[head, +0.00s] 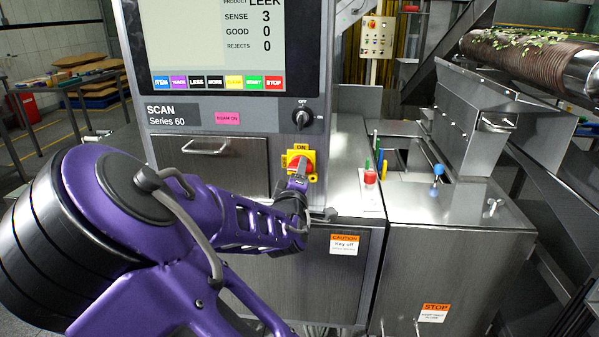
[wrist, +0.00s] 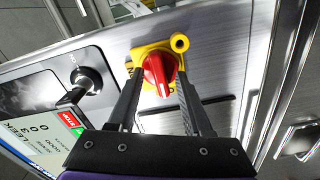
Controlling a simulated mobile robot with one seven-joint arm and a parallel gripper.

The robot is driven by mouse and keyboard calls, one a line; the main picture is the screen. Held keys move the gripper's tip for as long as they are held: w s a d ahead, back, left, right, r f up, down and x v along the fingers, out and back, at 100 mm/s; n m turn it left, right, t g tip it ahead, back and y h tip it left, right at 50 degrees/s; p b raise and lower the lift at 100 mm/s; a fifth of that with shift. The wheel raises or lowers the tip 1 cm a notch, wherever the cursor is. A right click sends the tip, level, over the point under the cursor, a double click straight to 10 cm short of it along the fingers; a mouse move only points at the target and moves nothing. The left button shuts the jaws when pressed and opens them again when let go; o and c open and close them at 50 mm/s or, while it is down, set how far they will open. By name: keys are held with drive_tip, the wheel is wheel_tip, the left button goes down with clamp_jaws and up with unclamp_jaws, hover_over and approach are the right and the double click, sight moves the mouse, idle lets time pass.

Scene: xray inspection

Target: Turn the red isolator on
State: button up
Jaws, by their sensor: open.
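The red isolator (head: 298,165) is a red rotary handle on a yellow plate, on the front of the scanner cabinet below the screen panel. An "ON" label shows above it in the head view. In the wrist view the red handle (wrist: 159,73) sits between and just beyond my fingertips, with the yellow plate (wrist: 178,44) behind it. My gripper (wrist: 155,88) is open, one finger on each side of the handle. I cannot tell whether the fingers touch it. In the head view my gripper (head: 297,185) partly covers the isolator's lower side.
A black key switch (head: 303,118) marked OFF and ON is above the isolator and shows in the wrist view (wrist: 86,88). A drawer handle (head: 206,147) is to the left.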

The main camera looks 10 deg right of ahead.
clamp_jaws()
drive_tip(key=shift+m, duration=0.3)
drive_tip(key=shift+m+b, duration=3.25)
drive_tip(key=shift+m, duration=3.45)
